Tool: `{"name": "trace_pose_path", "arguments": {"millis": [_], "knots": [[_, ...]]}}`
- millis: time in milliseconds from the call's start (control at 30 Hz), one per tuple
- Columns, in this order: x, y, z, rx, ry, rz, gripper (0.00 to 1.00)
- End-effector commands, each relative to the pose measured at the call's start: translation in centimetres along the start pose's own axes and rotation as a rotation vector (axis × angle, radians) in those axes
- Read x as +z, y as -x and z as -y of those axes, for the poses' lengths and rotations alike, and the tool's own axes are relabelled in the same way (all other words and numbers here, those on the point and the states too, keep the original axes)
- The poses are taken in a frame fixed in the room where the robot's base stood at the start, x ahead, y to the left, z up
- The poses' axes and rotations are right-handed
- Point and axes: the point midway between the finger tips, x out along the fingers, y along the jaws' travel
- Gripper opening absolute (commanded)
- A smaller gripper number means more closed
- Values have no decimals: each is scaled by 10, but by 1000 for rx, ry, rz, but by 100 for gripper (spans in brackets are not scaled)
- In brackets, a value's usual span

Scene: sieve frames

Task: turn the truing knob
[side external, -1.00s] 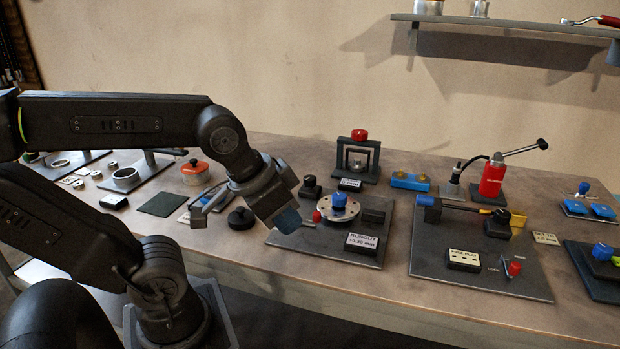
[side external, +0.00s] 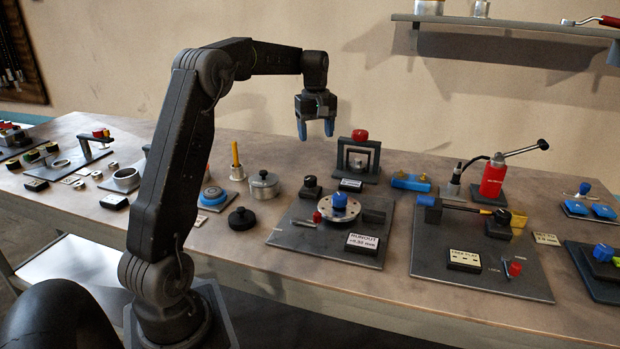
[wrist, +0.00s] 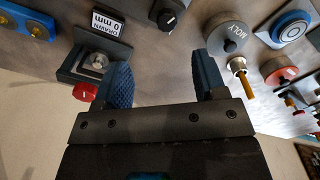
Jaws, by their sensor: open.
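The runout board (side external: 290,238) lies on the bench. It carries a silver disc (side external: 325,212) with a blue knob (side external: 340,200) on top, a black knob (side external: 311,187) at its back left corner and a small red-tipped lever (side external: 316,217). A white runout sign (side external: 362,242) stands at its front. I cannot tell from the pictures which knob is the truing one. My gripper (side external: 316,128) is open and empty, pointing down, high above the back of the bench and clear of everything. In the wrist view, my gripper's blue fingers (wrist: 160,62) are spread, with a black knob (wrist: 168,15) beyond them.
A press with a red knob (side external: 360,135) stands just right of and below my gripper. A grey tin (side external: 264,185) and a yellow rod (side external: 236,160) stand left of the board. The free-play board (side external: 430,255) lies to the right. The air around my gripper is clear.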

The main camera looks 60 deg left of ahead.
Motion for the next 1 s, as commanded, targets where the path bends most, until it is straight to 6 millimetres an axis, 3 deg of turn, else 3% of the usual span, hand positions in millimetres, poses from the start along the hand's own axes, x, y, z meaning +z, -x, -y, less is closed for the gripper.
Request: {"name": "trace_pose_path", "arguments": {"millis": [100,200,367,800,1000], "knots": [[-26,-14,3,-20,85,18,65],[-33,-20,5,-27,112,25,65],[-34,-34,5,-29,116,26,65],[-31,-121,7,-29,113,25,65],[-30,-147,8,-27,113,23,65]]}}
